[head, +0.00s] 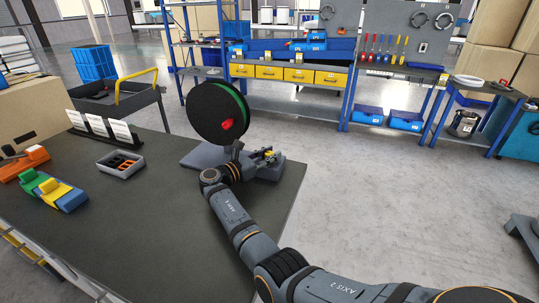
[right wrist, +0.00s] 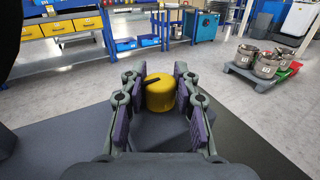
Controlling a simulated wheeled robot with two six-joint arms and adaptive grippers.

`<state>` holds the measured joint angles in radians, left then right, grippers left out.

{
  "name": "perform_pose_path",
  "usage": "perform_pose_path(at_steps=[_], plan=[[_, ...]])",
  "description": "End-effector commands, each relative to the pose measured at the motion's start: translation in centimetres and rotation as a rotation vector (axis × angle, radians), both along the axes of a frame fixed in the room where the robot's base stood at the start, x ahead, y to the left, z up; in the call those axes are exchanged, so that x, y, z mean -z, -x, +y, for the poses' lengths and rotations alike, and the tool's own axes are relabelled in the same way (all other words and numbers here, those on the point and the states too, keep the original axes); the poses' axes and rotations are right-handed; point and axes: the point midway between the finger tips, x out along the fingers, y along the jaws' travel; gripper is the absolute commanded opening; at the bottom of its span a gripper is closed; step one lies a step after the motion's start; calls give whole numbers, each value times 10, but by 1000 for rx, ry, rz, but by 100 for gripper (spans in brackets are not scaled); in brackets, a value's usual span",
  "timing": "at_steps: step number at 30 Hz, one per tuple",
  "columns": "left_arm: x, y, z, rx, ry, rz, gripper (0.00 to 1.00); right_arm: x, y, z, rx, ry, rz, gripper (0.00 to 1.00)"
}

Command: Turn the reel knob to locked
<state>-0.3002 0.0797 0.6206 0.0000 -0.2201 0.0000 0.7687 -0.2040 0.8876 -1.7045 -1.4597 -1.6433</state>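The reel (head: 205,108) is a large black disc with a green edge and a red part (head: 227,124) on its face. It stands upright over a grey base (head: 203,156) on the dark table. A yellow knob (right wrist: 160,95) with a black bar on top is on the grey base in the right wrist view. My right gripper (right wrist: 158,88) is open, with its purple-padded fingers on either side of the knob and visible gaps. In the head view the right gripper (head: 268,155) is beside the reel, partly hiding the knob. My left gripper is not in view.
The table (head: 150,205) also holds a grey tray (head: 120,164), coloured blocks (head: 60,192) and white cards (head: 100,128) at the left. A black cart (head: 115,105) stands behind. Open floor lies right of the table. In the wrist view, metal pots (right wrist: 267,65) stand on a platform.

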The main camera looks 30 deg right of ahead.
Motion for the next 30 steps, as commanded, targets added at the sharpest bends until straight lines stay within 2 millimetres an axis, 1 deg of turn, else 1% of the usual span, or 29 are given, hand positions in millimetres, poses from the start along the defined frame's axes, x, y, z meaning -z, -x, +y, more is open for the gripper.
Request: perform_pose_path(at_steps=[1,4,5,14,17,24,27,30], plan=[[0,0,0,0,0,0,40,1,0,0,0,0,2,39],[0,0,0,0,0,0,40,1,0,0,0,0,1,52],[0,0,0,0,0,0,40,0,0,0,0,0,1,53],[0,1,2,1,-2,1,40,-3,0,0,0,1,-2,53],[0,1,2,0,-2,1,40,-16,0,0,0,1,-4,53],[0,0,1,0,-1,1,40,-69,0,0,0,1,-5,53],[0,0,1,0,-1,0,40,-86,0,0,0,1,-3,53],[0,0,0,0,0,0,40,-96,0,0,0,1,-1,53]])
